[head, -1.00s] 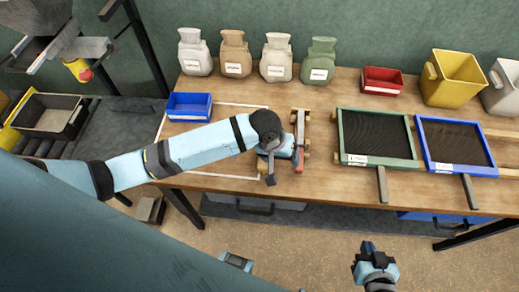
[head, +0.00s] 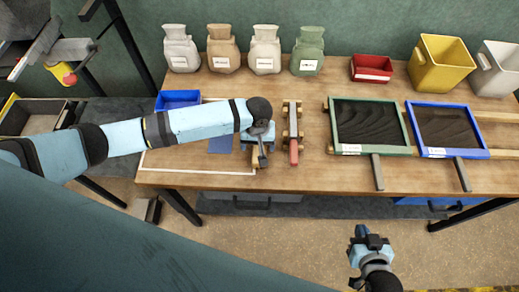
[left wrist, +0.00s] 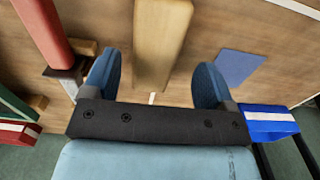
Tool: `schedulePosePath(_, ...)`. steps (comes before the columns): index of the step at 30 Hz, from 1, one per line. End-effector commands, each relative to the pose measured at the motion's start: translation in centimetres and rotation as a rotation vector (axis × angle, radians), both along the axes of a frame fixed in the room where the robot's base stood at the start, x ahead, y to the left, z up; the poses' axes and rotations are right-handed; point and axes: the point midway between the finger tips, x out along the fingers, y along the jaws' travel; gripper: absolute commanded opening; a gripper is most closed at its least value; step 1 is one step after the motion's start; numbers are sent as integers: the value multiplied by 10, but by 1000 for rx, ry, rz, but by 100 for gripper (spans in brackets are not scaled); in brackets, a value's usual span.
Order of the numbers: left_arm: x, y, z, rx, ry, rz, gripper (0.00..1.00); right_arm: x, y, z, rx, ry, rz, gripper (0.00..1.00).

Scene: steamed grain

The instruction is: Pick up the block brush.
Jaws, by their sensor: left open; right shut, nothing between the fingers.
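The block brush appears to be the light wooden block (left wrist: 160,42) in the left wrist view. It lies between and ahead of my left gripper's spread fingers (left wrist: 155,82), and I cannot tell whether they touch it. In the head view, a small wooden end (head: 263,161) shows at my left gripper (head: 258,150); my arm hides the rest. My left gripper is open above the table, pointing down. My right gripper (head: 370,238) is shut and empty, in front of the table over the floor.
A wooden rack with a red-handled tool (head: 293,150) stands just right of my left gripper. A flat blue sheet (head: 221,142) and blue bin (head: 179,99) are to its left. Green-framed (head: 370,152) and blue-framed (head: 448,155) trays lie right. Several sacks stand behind.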

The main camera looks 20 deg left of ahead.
Motion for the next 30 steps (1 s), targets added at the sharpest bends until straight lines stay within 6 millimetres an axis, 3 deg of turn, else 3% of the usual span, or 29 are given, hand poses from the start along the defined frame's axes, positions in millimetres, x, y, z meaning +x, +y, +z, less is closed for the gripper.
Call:
schedulePosePath(9, 3, -4, -42, 2, 2, 0, 79, 0, -1, 6, -1, 0, -3, 0)
schedulePosePath(19, 3, -4, -50, 0, 0, 0, 79, 0, -1, 6, 0, -1, -4, 0)
schedulePosePath(26, 3, -4, -50, 0, 0, 0, 26, 0, -1, 6, 0, 0, -4, 0)
schedulePosePath(30, 4, -4, -50, -1, 0, 0, 23, 0, -1, 6, 0, 0, -4, 0)
